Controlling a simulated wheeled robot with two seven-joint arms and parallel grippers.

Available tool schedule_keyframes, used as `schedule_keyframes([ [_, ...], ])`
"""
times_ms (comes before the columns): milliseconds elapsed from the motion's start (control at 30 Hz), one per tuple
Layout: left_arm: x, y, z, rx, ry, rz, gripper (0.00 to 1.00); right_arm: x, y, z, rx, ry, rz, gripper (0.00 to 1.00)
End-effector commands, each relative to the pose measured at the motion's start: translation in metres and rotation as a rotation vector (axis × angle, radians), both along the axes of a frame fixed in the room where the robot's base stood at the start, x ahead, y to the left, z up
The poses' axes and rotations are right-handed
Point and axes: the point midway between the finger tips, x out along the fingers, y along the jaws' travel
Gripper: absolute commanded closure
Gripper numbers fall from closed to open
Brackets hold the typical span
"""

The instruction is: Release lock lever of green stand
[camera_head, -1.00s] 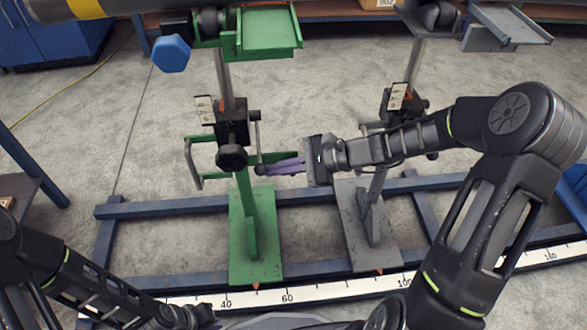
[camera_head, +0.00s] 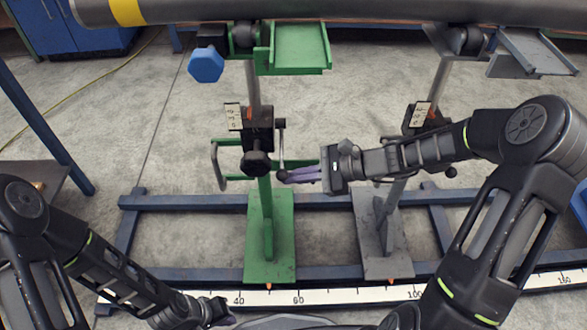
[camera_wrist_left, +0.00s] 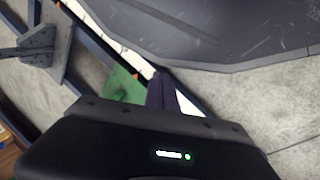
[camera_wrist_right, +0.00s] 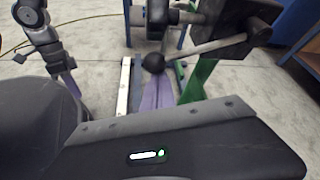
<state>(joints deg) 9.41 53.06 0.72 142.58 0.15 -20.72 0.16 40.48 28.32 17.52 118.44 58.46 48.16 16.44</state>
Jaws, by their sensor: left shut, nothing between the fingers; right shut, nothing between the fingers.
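The green stand (camera_head: 269,235) stands upright left of centre in the head view, with a dark clamp block and a black knob (camera_head: 257,163) on its post. Its lock lever (camera_head: 281,140) is a thin grey rod hanging on the right of the block, with a black ball (camera_head: 282,176) at its lower end. My right gripper (camera_head: 290,176) is shut and empty, its purple fingertips at the ball from the right. In the right wrist view the ball (camera_wrist_right: 153,62) is just beyond the fingertips; contact is unclear. My left gripper (camera_head: 229,318) is shut and empty, low in front.
A grey stand (camera_head: 383,232) stands to the right, partly behind my right arm. A large dark pipe (camera_head: 330,12) lies across the top of both stands. A blue floor frame (camera_head: 165,202) and a white scale strip (camera_head: 330,293) run below. Open floor shows between the stands.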

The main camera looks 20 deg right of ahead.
Motion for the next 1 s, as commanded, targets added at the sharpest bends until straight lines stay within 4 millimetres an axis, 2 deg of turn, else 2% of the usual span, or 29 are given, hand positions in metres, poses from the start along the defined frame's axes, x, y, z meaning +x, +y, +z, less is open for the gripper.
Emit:
schedule_keyframes([
  [33,-0.003,-0.003,0.022,-0.005,0.004,-0.007,1.0,-0.002,0.002,0.016,0.01,0.029,0.004,1.0],
  [200,-0.013,-0.013,0.064,-0.02,0.022,-0.031,1.0,-0.01,0.005,0.035,0.044,0.155,0.005,1.0],
  [500,-0.012,-0.012,0.133,-0.018,0.017,-0.035,1.0,-0.018,0.007,0.068,0.11,0.424,0.005,1.0],
  [633,-0.012,-0.012,0.154,-0.017,0.017,-0.033,1.0,-0.019,0.007,0.082,0.141,0.544,0.006,1.0],
  [1000,-0.012,-0.011,0.186,-0.017,0.017,-0.033,1.0,-0.015,0.005,0.114,0.141,0.542,0.002,1.0],
])
